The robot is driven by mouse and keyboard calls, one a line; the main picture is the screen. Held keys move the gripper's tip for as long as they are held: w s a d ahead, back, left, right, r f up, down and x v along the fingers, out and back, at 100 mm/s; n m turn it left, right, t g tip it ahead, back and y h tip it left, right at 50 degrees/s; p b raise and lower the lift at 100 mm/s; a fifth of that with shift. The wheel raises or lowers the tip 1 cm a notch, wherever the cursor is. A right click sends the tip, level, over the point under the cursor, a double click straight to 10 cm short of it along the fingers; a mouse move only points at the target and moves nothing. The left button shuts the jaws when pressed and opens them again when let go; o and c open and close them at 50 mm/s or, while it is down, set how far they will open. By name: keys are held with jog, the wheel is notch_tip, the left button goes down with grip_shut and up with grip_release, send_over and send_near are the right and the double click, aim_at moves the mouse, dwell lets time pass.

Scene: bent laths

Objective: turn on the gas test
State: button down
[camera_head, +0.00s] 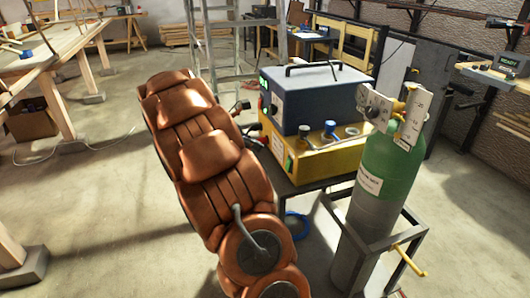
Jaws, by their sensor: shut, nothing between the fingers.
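A blue-grey machine box (325,98) with a black carry handle stands on a yellow unit (325,165) in the middle right. Its narrow front faces left, with a green-lit display (263,82) near the top; its small controls are too small to read, so I cannot pick out a gas test switch. A green and grey gas cylinder (385,175) stands upright in front on the right, with a white gauge and brass fittings (412,105) on top. My copper-coloured arm crosses the centre left of the machine. I cannot make out my gripper.
Dark pieces with red parts (242,106) show between my arm and the machine front. A dark metal cart (385,245) holds the cylinder; a yellow handle (411,262) sticks out. A ladder (222,45) stands behind, wooden benches (50,50) at left. Floor at left is mostly clear.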

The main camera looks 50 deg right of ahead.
jog(key=shift+w+a+r, duration=0.3)
jog(key=shift+a+r, duration=0.15)
jog(key=shift+r, duration=0.35)
